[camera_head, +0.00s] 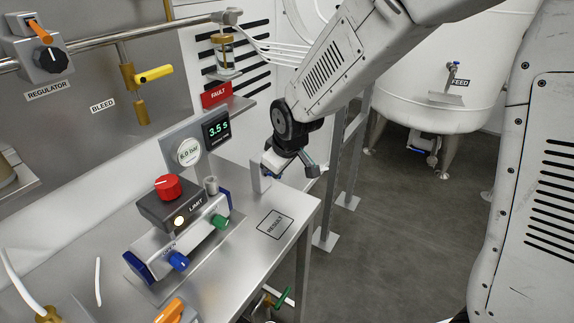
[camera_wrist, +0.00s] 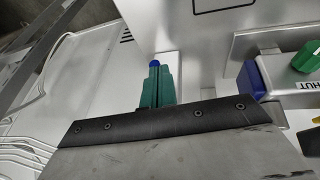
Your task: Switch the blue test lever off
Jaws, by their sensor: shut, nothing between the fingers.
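A small blue tip (camera_wrist: 155,63), which looks like the end of the blue test lever, shows in the wrist view against a pale upright plate (camera_wrist: 172,68). In the head view the plate (camera_head: 256,178) stands on the steel bench's far right part; the lever is mostly hidden by my gripper. My gripper (camera_wrist: 156,86) is shut and empty, its teal fingers together just short of the blue tip or touching it; I cannot tell which. In the head view my gripper (camera_head: 285,165) hangs beside the plate. Whether the lever is on or off cannot be told.
A RESULT outline (camera_head: 275,224) marks clear bench.

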